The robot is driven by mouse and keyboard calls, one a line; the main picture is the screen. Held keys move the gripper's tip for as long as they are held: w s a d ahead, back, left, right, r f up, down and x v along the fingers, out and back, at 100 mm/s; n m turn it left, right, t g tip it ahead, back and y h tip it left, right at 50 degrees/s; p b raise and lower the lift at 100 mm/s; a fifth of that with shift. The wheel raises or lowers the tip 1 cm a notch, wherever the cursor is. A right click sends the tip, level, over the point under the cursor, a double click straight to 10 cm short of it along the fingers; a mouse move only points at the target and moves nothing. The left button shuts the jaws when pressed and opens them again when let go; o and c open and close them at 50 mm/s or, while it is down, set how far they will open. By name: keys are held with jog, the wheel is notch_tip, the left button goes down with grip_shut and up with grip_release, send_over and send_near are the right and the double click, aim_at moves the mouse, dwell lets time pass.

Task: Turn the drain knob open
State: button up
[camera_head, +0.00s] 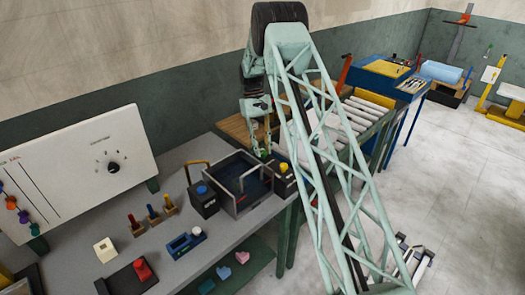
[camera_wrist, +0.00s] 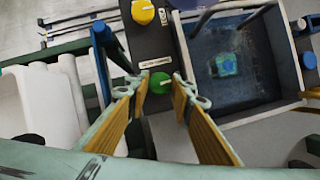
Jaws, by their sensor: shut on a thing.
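A green knob (camera_wrist: 159,82) with a pale line across it sits on a dark control box, below a small label too blurred to read. My gripper (camera_wrist: 158,92) has its two yellow-padded fingers on either side of this green knob, closed on it. In the head view my gripper (camera_head: 263,149) reaches down at the tub's right back corner and hides the green knob. A yellow knob (camera_wrist: 143,11) sits on the same box and also shows in the head view (camera_head: 284,167). I cannot read which knob is the drain.
A grey-walled tub (camera_wrist: 274,112) stands beside the box, with a small blue-green thing inside. A box with a blue knob (camera_head: 202,190) stands on its other side. A white panel with a black dial (camera_head: 114,168) stands at left. A roller conveyor (camera_head: 340,130) lies beyond.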

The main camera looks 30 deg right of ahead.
jog(key=shift+m, duration=0.3)
jog(key=o, duration=0.8)
jog(key=shift+r, duration=0.1)
jog(key=v, duration=1.1)
jog(key=shift+w+d+r, duration=0.1)
jog(key=shift+r, duration=0.25)
dwell(0.3)
